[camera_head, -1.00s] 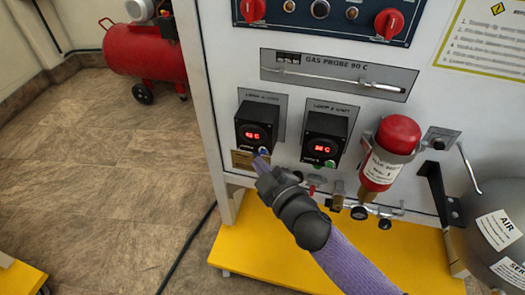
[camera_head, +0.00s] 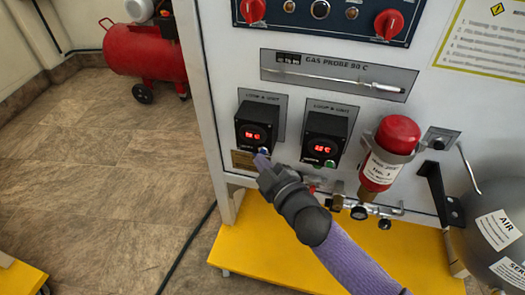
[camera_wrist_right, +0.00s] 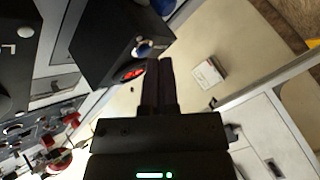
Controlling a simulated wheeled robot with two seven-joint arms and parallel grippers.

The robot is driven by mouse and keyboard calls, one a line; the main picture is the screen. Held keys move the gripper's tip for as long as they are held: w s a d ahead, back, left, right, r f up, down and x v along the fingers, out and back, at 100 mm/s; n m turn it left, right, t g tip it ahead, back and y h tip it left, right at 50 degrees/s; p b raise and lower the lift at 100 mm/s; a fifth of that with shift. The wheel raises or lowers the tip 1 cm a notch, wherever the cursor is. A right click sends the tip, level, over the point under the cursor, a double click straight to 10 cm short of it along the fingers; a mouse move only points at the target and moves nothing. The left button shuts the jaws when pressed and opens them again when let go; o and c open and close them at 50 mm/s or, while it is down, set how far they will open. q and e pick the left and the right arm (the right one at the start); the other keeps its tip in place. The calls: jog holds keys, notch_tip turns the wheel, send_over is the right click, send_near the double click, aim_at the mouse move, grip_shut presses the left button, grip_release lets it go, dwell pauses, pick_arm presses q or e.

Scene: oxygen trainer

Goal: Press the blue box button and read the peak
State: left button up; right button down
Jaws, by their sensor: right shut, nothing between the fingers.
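The black box with the blue button (camera_head: 257,124) is on the left of the panel, its red digits lit but too small to read surely. The blue button (camera_head: 264,150) is at its lower right; in the right wrist view a blue button (camera_wrist_right: 143,49) shows beside the fingertips. My right gripper (camera_head: 262,162) is shut and empty, its tips at or just below the button; I cannot tell whether they touch it. The right gripper also shows shut in the wrist view (camera_wrist_right: 159,66). My left gripper is not in view.
A second black box (camera_head: 325,138) with red digits and a green button (camera_head: 330,163) stands to the right. Further right are a red cylinder (camera_head: 391,150) and a grey tank (camera_head: 500,220). A yellow base (camera_head: 255,250) lies below. A red compressor (camera_head: 145,50) stands back left.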

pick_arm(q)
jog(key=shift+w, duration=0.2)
pick_arm(e)
jog(key=shift+w, duration=0.1)
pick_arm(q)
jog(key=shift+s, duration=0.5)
pick_arm(e)
jog(key=shift+w+d, duration=0.1)
jog(key=shift+w, duration=0.15)
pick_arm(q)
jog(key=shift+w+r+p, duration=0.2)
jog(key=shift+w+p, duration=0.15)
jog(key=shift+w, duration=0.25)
pick_arm(e)
jog(key=shift+s+a, duration=0.25)
jog(key=shift+s, duration=0.5)
